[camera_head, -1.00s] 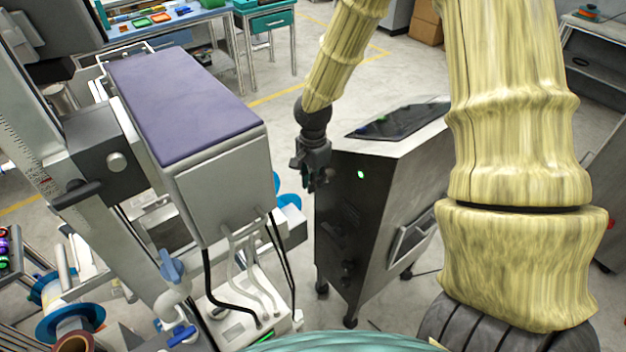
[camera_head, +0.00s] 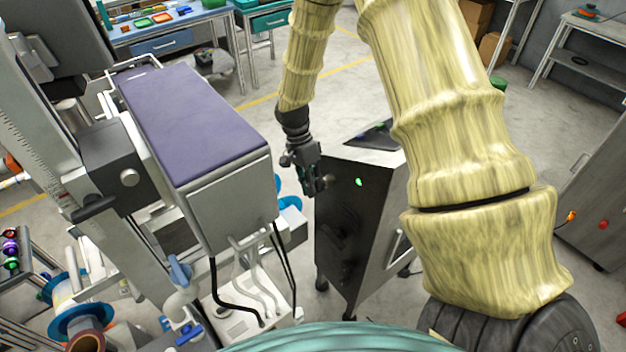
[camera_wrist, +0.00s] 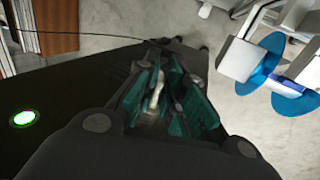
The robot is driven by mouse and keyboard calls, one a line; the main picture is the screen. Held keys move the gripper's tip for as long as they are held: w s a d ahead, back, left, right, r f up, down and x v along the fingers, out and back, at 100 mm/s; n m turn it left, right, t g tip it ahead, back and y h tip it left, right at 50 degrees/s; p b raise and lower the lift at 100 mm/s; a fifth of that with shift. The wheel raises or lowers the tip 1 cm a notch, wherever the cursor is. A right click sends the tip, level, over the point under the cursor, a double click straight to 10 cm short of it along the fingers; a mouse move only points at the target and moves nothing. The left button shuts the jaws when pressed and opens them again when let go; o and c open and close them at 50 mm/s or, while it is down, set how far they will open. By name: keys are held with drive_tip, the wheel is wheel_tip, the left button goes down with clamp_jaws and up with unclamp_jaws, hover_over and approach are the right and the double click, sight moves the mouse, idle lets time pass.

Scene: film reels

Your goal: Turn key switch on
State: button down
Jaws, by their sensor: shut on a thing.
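A dark cabinet (camera_head: 345,235) stands in the middle of the head view, with a lit green light (camera_head: 359,182) on its dark face. The green light also shows at the left of the wrist view (camera_wrist: 24,118). My gripper (camera_head: 319,184) is at the upper left part of that face, left of the light. In the wrist view my gripper (camera_wrist: 160,95) has its teal-padded fingers shut around a small pale metallic piece (camera_wrist: 154,98), which appears to be the key switch. The fingers hide most of it, so its turn angle cannot be told.
A grey machine with a purple top (camera_head: 195,120) stands close left of my gripper. Blue discs (camera_wrist: 265,60) are at the right of the wrist view. A workbench (camera_head: 165,40) is at the back left. Open floor (camera_head: 275,120) lies behind the cabinet.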

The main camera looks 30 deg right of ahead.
drive_tip(key=shift+w+f+g+h+b, duration=0.1)
drive_tip(key=shift+w+g+h+b, duration=0.1)
drive_tip(key=shift+g, duration=1.05)
drive_tip(key=shift+w+f+g+h+b, duration=0.1)
drive_tip(key=shift+f+g+b, duration=0.1)
drive_tip(key=shift+g, duration=1.1)
drive_tip(key=shift+w+f+g+h+b, duration=0.1)
drive_tip(key=shift+g+b, duration=0.1)
drive_tip(key=shift+g, duration=1.05)
drive_tip(key=shift+r, duration=0.1)
drive_tip(key=c, duration=1.5)
unclamp_jaws()
drive_tip(key=v, duration=1.2)
drive_tip(key=shift+w+f, duration=0.1)
drive_tip(key=shift+f, duration=0.1)
